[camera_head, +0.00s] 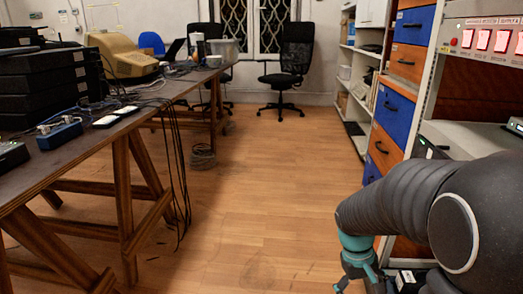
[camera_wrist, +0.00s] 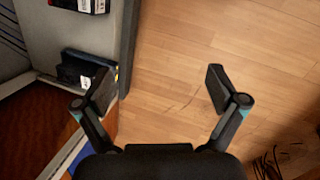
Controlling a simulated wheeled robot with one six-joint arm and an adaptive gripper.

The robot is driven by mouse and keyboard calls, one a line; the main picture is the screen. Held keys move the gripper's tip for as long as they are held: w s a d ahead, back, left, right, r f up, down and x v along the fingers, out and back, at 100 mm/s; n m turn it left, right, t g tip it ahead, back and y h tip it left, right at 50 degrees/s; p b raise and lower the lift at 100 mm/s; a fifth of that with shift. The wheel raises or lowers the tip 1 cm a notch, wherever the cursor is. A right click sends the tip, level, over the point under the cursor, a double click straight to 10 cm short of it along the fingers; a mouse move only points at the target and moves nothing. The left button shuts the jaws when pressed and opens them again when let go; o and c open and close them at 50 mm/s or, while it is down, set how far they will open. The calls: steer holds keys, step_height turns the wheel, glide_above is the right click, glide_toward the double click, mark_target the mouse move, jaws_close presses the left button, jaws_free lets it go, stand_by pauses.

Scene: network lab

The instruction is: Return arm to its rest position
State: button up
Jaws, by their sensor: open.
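My gripper (camera_wrist: 160,92) is open and empty in the wrist view, with its two dark fingers spread wide over the wooden floor. The left finger overlaps the edge of a grey shelf surface (camera_wrist: 50,30) in that picture. In the head view my dark arm (camera_head: 400,205) reaches in at the lower right, beside the shelf unit. My gripper is mostly cut off or hidden at the bottom of that view.
A wooden trestle table (camera_head: 110,130) with electronics runs along the left. Blue and orange drawers (camera_head: 393,107) and a rack with lit red switches (camera_head: 485,39) stand at the right. An office chair (camera_head: 291,60) is at the back. The middle floor (camera_head: 270,170) is clear.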

steer(key=s+a+r+t+y+p, duration=0.1)
steer(key=s+a+r+t+p, duration=0.1)
steer(key=s+r, duration=0.4)
steer(key=s+a+r+m+t+y+p, duration=0.1)
steer(key=s+a+r+t+p, duration=0.2)
steer(key=r, duration=1.1)
steer(key=s+a+t, duration=0.2)
steer(key=s+a, duration=0.1)
steer(key=shift+a+r+m+y, duration=0.15)
steer(key=shift+m+y, duration=0.15)
